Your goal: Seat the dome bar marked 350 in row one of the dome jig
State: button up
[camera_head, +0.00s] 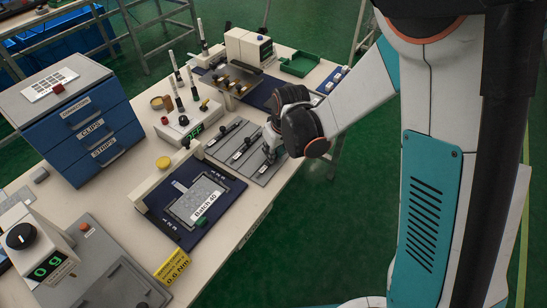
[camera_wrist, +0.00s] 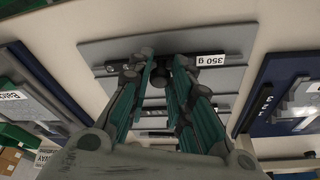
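The bar marked "350 g" shows by its white label (camera_wrist: 205,60) in the wrist view, just right of my fingertips. It lies along the far part of a grey plate (camera_wrist: 238,49); the same kind of plate (camera_head: 225,140) with several dark bars shows in the head view. My gripper (camera_wrist: 160,70) points down at this bar, its fingers on either side of a dark knob. I cannot tell whether they touch it. In the head view my gripper (camera_head: 270,150) is over the plate's right end and hides part of it. I cannot tell surely which fixture is the dome jig.
A fixture with small orange-brown pieces (camera_head: 236,80) stands on a dark blue mat behind the plate. A "Batch 40" tray (camera_head: 185,205) on another mat lies in front. A blue drawer cabinet (camera_head: 85,130) is at left, a green tray (camera_head: 299,64) at the back. Upright pens stand mid-table.

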grip_shut()
jog(key=shift+r, duration=0.1)
